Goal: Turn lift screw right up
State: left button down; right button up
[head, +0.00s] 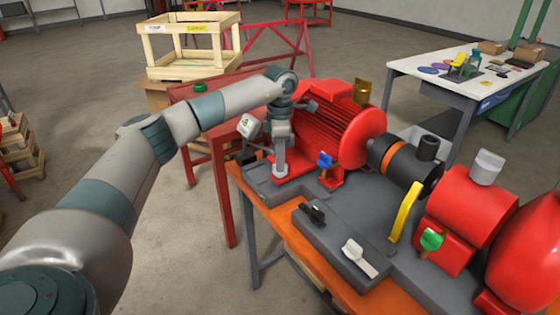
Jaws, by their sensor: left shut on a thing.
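My left gripper (281,170) points down at the left end of the red motor (335,125), by the corner of the grey base (295,190). It is shut on a small upright piece by the motor's foot, which looks like the lift screw; the fingers hide most of it, and its height cannot be told. A blue handle (325,160) stands to the right, at the motor's near foot, apart from the gripper. My right gripper is not in view.
A black handle (313,213) and a white handle (358,255) sit on the front block. A green handle (432,238) and a yellow curved guard (404,212) are further right, by the red pump (467,210). A wooden crate (190,68) stands behind my arm.

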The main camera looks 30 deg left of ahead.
pick_arm(q)
jog(key=shift+w+r, duration=0.1)
jog(key=c, duration=1.8)
grip_release()
jog(key=shift+o, duration=0.2)
